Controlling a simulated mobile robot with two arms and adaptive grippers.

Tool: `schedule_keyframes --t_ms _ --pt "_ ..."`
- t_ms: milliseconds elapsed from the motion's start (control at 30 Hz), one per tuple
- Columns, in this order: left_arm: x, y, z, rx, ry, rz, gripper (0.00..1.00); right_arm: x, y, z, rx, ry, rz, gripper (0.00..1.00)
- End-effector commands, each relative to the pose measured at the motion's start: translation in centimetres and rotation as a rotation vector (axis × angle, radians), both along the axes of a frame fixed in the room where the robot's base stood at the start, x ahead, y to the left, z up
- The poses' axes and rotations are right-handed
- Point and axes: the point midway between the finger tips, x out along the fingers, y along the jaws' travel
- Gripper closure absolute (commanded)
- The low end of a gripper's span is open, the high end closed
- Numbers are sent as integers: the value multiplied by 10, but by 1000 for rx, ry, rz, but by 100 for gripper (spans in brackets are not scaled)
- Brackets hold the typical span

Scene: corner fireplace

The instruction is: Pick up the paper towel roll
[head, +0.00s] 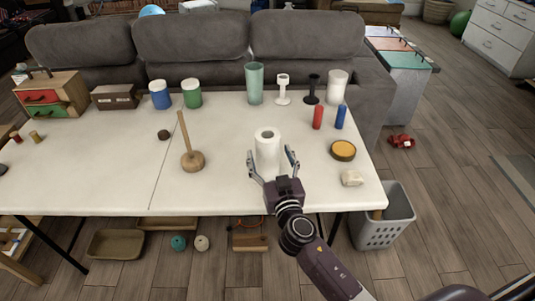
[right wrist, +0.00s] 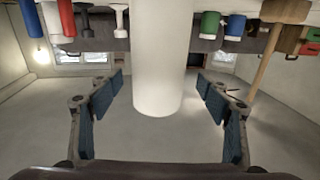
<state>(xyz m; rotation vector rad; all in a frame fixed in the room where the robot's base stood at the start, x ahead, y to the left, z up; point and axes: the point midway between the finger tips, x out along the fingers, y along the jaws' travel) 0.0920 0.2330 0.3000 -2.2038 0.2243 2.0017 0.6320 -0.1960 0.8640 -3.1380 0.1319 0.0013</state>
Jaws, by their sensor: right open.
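The paper towel roll (head: 267,146) is a white upright cylinder with a hole in its top. It stands near the front of the white table (head: 100,185), right of the middle. My right gripper (head: 270,158) is open at the roll's near side, with one finger to its left and one to its right. In the right wrist view, the picture is upside down and the roll (right wrist: 158,65) lies between the spread fingers (right wrist: 160,88), with a gap on both sides. The roll's lower part is partly hidden by my gripper in the head view. My left gripper is not in view.
A yellow-topped round tin (head: 343,150) and a pale lump (head: 352,178) lie to the right. Red (head: 318,117) and blue (head: 341,117) cylinders stand behind. A grey basket (head: 385,225) is on the floor.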

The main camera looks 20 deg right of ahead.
Motion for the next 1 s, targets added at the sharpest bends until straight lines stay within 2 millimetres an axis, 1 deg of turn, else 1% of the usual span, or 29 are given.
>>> schedule_keyframes --t_ms 33,100,233,367,567,900,967,1000 --pt "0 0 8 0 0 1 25 9 -2 7 -5 -2 0 29" --pt "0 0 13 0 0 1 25 19 -4 9 -6 -1 0 29" --pt "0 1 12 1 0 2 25 32 -5 5 -2 -1 0 29" --pt "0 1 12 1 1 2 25 37 -5 3 -2 0 0 29" --pt "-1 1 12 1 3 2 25 37 -5 3 -1 -1 0 30" --pt "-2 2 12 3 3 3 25 37 -5 3 -1 -1 0 68" --pt "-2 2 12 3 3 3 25 37 -5 3 -1 -1 0 74" --pt "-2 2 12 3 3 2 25 37 -5 3 -1 -1 0 75"
